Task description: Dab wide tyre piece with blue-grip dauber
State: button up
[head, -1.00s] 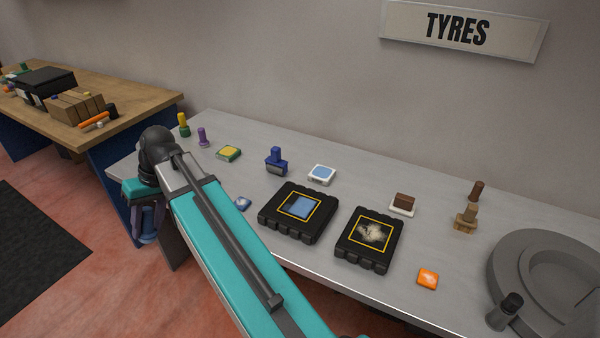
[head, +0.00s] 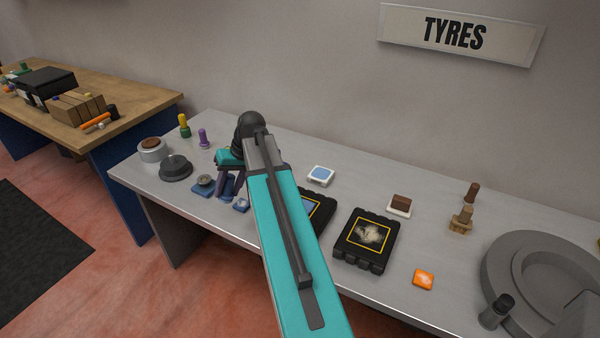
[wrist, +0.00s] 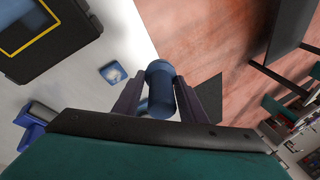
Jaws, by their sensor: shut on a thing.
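My gripper (head: 228,186) is shut on the blue-grip dauber (wrist: 160,85), whose rounded blue handle shows between the fingers in the wrist view. The dauber is above the table's left front part, mostly hidden by the fingers in the head view. The wider black tyre piece (head: 320,216), with a yellow-framed blue patch, lies to the right, largely hidden behind my arm in the head view. Its corner shows at the upper left of the wrist view (wrist: 62,45). The gripper is apart from it.
A small blue pad (head: 241,205) lies near the gripper. A narrower tyre piece (head: 348,252) with a pale patch, an orange pad (head: 424,279), a white-and-blue pad (head: 321,176) and a large grey ring (head: 505,250) are to the right. A dark blue stamp (wrist: 30,138) stands nearby.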

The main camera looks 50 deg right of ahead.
jog(key=s+d+m+p, duration=0.1)
jog(key=s+d, duration=0.2)
jog(key=d, duration=0.4)
jog(key=s+d+f+m+t+p, duration=0.1)
jog(key=s+d, duration=0.3)
jog(key=d, duration=0.3)
jog(key=s+d+f+m+h+p, duration=0.1)
jog(key=s+d, duration=0.2)
jog(key=d, duration=0.5)
jog(key=shift+s+f+m, duration=0.15)
jog(key=shift+s+m, duration=0.1)
jog(key=shift+m, duration=0.15)
jog(key=shift+d, duration=0.1)
jog(key=shift+f+b, duration=1.05)
jog(key=shift+f, duration=0.95)
jog(key=shift+w, duration=0.1)
jog(key=shift+w+a+f, duration=0.25)
jog(key=shift+w+a, duration=0.05)
jog(key=shift+w, duration=0.2)
jog(key=shift+w+a+f, duration=0.2)
jog(key=shift+w+a, duration=0.1)
jog(key=shift+w, duration=0.2)
jog(key=shift+f+b, duration=0.6)
jog(key=shift+f, duration=0.05)
